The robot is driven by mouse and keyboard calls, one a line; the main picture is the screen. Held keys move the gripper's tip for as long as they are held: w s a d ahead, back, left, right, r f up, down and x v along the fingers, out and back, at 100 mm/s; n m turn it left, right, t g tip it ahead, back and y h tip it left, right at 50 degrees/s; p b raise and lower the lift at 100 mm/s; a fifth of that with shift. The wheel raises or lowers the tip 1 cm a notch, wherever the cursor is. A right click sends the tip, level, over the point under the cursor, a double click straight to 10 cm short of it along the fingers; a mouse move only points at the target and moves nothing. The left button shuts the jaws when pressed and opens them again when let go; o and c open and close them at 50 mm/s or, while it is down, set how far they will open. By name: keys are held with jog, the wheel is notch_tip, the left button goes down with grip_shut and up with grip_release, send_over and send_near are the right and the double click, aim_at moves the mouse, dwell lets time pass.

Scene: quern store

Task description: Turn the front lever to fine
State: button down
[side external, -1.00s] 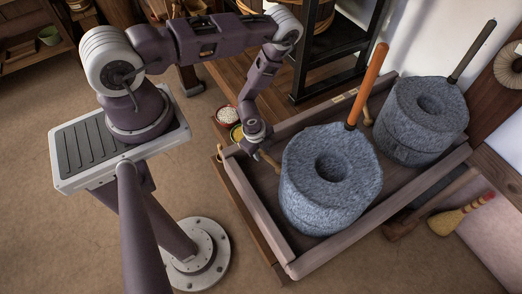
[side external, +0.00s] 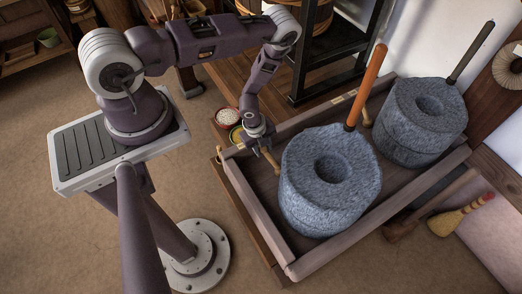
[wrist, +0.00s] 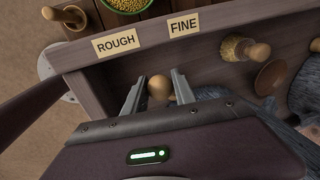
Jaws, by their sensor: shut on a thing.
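The front lever's pale wooden knob (wrist: 160,88) sits between the two fingers of my gripper (wrist: 159,80) in the wrist view. The jaws are shut on it. The lever's shaft is mostly hidden. The FINE label (wrist: 183,27) and the ROUGH label (wrist: 115,42) are on the tray's rim, with the knob between them, set back from the rim.
The front quern has an upright orange handle (side external: 367,85). A second quern (side external: 420,120) with a dark handle stands behind right. The wooden tray (side external: 240,190) walls them in. A small brush (wrist: 240,47) lies near the FINE label. A bowl of yellow grain (wrist: 125,3) is outside the rim.

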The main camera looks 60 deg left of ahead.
jog(key=shift+w+a+m+h, duration=0.2)
jog(key=shift+w+m, duration=0.55)
jog(key=shift+m, duration=0.4)
jog(key=shift+w+a+m+h, duration=0.1)
jog(key=shift+w+m+h, duration=0.1)
jog(key=shift+w+m, duration=0.75)
jog(key=shift+w+a+m+h, duration=0.2)
jog(key=shift+w+m, duration=0.35)
jog(key=shift+m, duration=0.75)
jog(key=shift+w+d, duration=0.1)
jog(key=c, duration=1)
grip_release()
jog(key=shift+c, duration=0.2)
jog(key=v, duration=0.7)
jog(key=shift+w+r, duration=0.1)
jog(key=shift+r, duration=0.05)
